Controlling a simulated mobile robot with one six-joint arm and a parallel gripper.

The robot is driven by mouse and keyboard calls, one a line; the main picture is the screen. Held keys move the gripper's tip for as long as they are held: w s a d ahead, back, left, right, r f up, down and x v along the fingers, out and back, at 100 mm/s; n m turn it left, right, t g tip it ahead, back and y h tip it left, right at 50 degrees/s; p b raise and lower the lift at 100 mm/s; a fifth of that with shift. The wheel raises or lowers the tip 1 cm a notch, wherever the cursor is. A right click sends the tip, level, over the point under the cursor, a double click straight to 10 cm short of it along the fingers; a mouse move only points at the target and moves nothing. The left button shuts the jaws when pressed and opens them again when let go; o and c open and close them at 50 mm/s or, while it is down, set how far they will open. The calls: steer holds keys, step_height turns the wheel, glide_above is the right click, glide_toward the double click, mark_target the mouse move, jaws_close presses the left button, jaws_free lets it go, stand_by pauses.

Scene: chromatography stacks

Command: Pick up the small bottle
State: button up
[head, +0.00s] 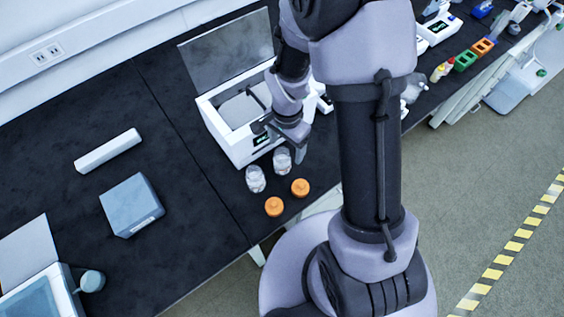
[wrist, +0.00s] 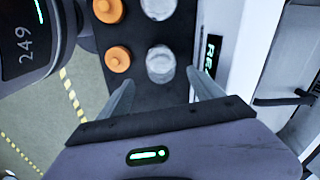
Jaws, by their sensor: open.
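Two small clear bottles stand on the black bench in front of a white instrument. One bottle (head: 282,160) is nearer my gripper, and the other bottle (head: 255,178) is to its left and nearer the front. In the wrist view the nearer bottle (wrist: 160,64) lies just beyond the fingertips, roughly centred between them, and the other bottle (wrist: 158,9) is at the top edge. My gripper (head: 283,144) is open and empty, close to the nearer bottle; its two fingers (wrist: 163,88) are spread in the wrist view. Whether they stand above or level with it is unclear.
Two orange caps, one (head: 274,206) and another (head: 300,187), lie on the bench edge side of the bottles. The white instrument (head: 238,148) with its lid raised stands close behind. A blue-grey box (head: 131,205) and a white bar (head: 108,151) are farther left, with clear bench between.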

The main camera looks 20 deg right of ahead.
steer(key=f+b, duration=0.1)
steer(key=f, duration=0.1)
steer(key=f+b, duration=0.1)
steer(key=f, duration=0.1)
steer(key=a+f, duration=0.1)
steer(key=f, duration=0.1)
steer(key=shift+f+b, duration=0.2)
steer(key=shift+b, duration=0.2)
steer(key=shift+s+r, duration=0.1)
steer(key=shift+c, duration=0.9)
steer(key=c, duration=1.4)
